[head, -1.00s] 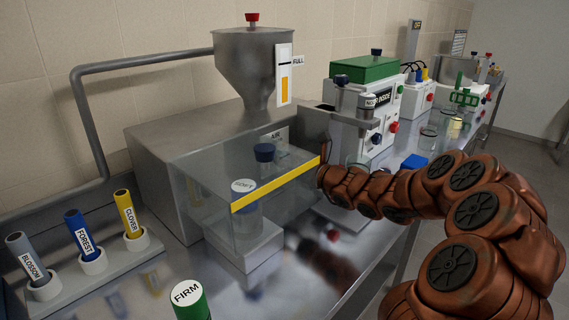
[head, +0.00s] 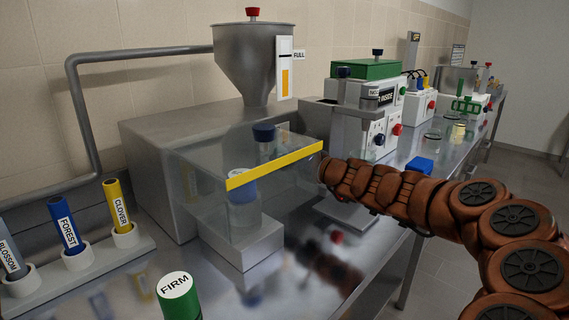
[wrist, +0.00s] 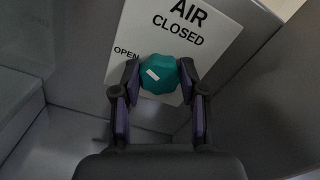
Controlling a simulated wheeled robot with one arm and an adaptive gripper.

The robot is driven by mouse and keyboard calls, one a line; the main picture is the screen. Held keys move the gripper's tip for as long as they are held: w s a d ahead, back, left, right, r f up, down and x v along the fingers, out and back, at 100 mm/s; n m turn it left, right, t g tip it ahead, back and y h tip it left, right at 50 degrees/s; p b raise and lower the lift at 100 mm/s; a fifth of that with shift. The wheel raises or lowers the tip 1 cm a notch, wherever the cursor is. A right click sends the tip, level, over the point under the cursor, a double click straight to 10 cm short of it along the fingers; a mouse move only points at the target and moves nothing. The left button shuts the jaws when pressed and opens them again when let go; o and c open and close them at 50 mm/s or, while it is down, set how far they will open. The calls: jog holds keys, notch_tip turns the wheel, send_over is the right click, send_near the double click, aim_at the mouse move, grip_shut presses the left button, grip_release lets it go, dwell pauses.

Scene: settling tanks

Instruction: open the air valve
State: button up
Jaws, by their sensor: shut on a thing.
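The air valve is a teal faceted knob (wrist: 166,80) in the wrist view, in front of a white plate (wrist: 205,35) reading AIR, CLOSED and OPEN. My gripper (wrist: 160,76) is shut on the knob, with one dark finger on each side. A short white mark on the knob lies on its left side, on the side of the word OPEN. In the head view my arm reaches in from the right to the clear, yellow-edged cover (head: 277,164). My gripper and the knob cannot be made out there.
A steel hopper (head: 254,65) stands above the covered box. Labelled tubes (head: 68,232) stand in a rack at the left, and a green FIRM cylinder (head: 178,296) is in front. A green-topped machine (head: 365,110) is behind my arm.

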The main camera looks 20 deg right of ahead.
jog(key=shift+n+b, duration=0.55)
jog(key=shift+n, duration=0.25)
jog(key=o, duration=1.1)
jog(key=shift+o, duration=0.2)
jog(key=v, duration=1.2)
